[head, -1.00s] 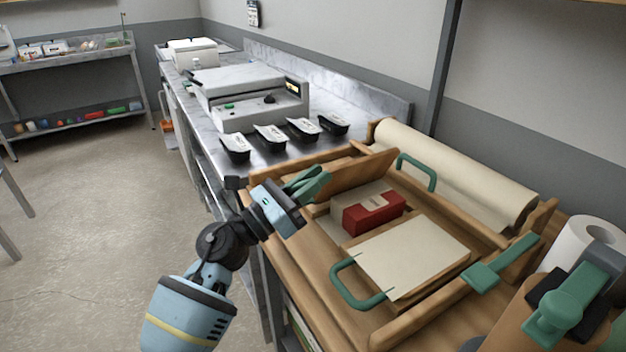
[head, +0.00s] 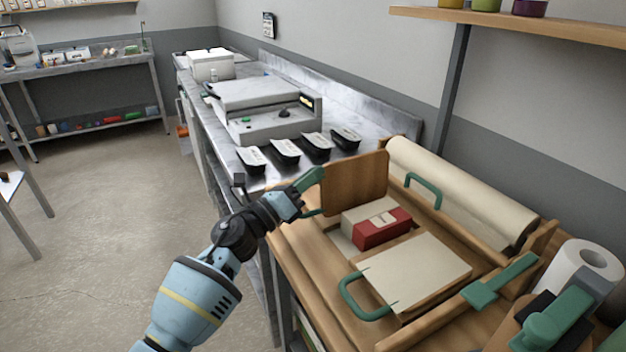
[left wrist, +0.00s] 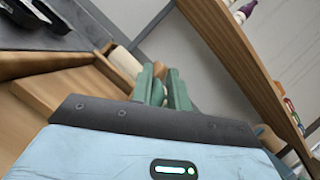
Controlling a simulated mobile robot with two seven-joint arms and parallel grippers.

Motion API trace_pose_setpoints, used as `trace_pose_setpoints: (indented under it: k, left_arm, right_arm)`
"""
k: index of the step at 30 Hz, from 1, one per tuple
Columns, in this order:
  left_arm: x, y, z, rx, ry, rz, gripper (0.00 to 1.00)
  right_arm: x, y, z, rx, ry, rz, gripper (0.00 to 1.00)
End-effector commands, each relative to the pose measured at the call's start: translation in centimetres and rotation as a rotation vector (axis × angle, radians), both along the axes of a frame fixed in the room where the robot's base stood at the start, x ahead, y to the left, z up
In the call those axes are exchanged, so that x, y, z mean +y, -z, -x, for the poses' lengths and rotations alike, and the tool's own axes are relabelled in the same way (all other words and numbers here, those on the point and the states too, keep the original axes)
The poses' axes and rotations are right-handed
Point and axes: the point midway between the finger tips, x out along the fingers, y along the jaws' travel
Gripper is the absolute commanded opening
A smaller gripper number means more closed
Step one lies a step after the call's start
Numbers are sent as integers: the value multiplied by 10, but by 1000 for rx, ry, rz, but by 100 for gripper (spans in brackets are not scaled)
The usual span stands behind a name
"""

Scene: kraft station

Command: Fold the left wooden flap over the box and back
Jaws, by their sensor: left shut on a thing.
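The left wooden flap (head: 355,184) stands raised, roughly upright, at the left side of the wooden station (head: 300,250).
A cream-topped front panel with a green handle (head: 368,298) lies in front of the box. A paper roll (head: 460,190) and another green handle (head: 424,188) are behind. A paper towel roll (head: 588,268) stands right. Black trays (head: 285,152) sit on the counter at left.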

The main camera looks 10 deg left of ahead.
Motion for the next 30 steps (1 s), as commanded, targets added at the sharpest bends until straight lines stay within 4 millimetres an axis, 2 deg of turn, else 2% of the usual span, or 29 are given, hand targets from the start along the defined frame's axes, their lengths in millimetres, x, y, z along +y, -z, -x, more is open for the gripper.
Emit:
trace_pose_setpoints:
  k: [1,15,16,20,30]
  left_arm:
    - [1,7,-1,9,-1,-5,0]
    - [2,6,-2,8,-1,-5,0]
    - [2,6,-2,7,0,-5,17]
    - [2,5,-2,5,0,-5,34]
    - [4,4,0,2,-1,-2,34]
  right_arm:
    - [0,2,2,4,0,1,36]
    - [0,1,-2,-2,-1,2,36]
    - [0,1,-3,-4,-1,1,36]
    - [0,0,-7,-12,-1,0,36]
    - [0,0,-7,-11,-1,1,36]
